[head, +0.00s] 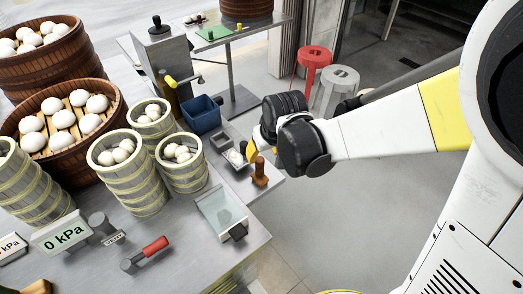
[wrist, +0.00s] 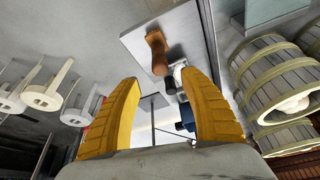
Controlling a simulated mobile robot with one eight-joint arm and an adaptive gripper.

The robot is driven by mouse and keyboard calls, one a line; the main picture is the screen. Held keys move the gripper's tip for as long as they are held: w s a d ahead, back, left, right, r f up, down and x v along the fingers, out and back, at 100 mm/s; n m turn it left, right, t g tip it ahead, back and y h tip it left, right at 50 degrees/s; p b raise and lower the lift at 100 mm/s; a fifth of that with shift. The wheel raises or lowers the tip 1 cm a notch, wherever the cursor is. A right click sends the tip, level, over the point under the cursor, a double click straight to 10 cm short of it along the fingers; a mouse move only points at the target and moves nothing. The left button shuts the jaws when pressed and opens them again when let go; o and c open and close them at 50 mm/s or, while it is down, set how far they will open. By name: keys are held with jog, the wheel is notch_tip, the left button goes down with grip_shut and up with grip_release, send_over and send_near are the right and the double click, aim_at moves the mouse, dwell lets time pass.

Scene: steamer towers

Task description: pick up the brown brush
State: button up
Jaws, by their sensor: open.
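The brown brush (head: 260,173) stands near the right edge of the metal table, with its narrow part up. In the wrist view the brush (wrist: 157,50) shows just ahead of the fingertips, roughly centred between them. My gripper (head: 252,152) hangs by the table edge, a little behind the brush in the head view. In the wrist view my gripper (wrist: 158,78) has its two yellow fingers spread wide with nothing held between them. I cannot tell the exact gap between fingers and brush.
Small metal containers (head: 222,141) and a blue bin (head: 201,114) sit close behind the brush. A glass-topped plate (head: 222,210) lies in front. Steamer towers with buns (head: 183,172) stand to the left. Red (head: 315,60) and grey (head: 341,78) stools stand on the floor beyond.

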aim_at(261, 161)
jog(key=x, duration=0.2)
jog(key=b+x, duration=0.1)
jog(key=x, duration=0.1)
jog(key=shift+w+d+r, duration=0.1)
jog(key=shift+w+r, duration=0.05)
jog(key=shift+w, duration=0.05)
jog(key=b+x, duration=0.1)
jog(key=x, duration=0.1)
jog(key=b+x, duration=0.1)
jog(key=x, duration=0.1)
jog(key=b+x, duration=0.1)
jog(key=x, duration=0.1)
jog(key=shift+s, duration=0.4)
grip_shut()
